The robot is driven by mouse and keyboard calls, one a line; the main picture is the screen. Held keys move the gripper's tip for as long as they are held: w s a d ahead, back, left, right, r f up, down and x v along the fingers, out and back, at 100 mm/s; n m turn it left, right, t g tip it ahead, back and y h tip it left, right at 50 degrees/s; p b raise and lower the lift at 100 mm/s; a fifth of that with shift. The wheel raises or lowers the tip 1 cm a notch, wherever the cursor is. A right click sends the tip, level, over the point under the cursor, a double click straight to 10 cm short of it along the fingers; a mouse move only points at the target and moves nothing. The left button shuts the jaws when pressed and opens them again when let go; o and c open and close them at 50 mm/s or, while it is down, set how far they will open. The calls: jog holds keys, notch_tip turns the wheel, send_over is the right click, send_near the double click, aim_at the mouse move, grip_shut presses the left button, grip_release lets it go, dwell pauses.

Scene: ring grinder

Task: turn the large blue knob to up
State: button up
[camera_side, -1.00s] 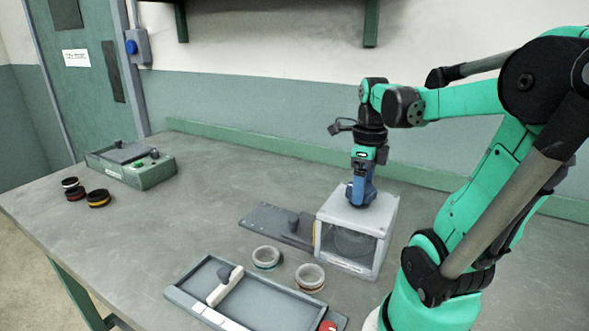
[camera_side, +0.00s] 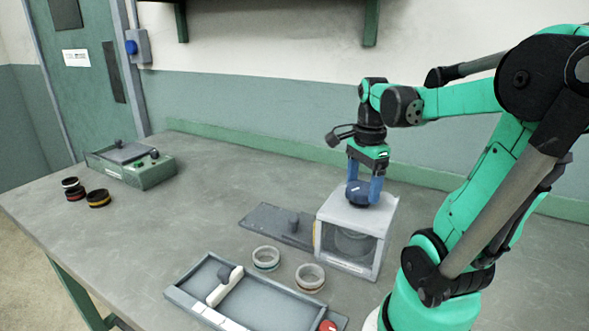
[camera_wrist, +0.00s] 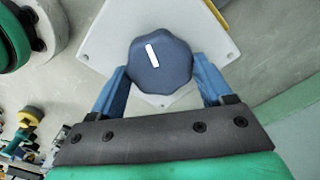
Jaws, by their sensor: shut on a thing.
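The large blue knob (camera_side: 359,195) is on top of a white box with clear sides (camera_side: 375,217). In the wrist view the knob (camera_wrist: 160,68) is lobed and has a short white mark that leans slightly from straight up. My gripper (camera_side: 364,187) points down over the box. Its two blue fingers lie on opposite sides of the knob in the wrist view, and it is shut on the knob. The exact finger contact is partly hidden.
A grey tray with a lever (camera_side: 222,284) is in front, with a red button (camera_side: 328,326). A dark grey plate with a peg (camera_side: 270,222) is left of the box. A green control box (camera_side: 130,172) and dark rings (camera_side: 98,198) are farther left.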

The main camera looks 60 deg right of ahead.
jog(key=n, duration=0.6)
jog(key=shift+w+n, duration=0.1)
jog(key=shift+n, duration=0.2)
jog(key=n, duration=0.6)
jog(key=shift+w, duration=0.1)
jog(key=n, duration=0.6)
jog(key=shift+n, duration=0.3)
jog(key=n, duration=0.6)
jog(key=shift+a, duration=0.1)
jog(key=n, duration=0.8)
jog(key=shift+a+n, duration=0.1)
jog(key=shift+n, duration=0.2)
jog(key=n, duration=0.4)
jog(key=shift+n, duration=1.8)
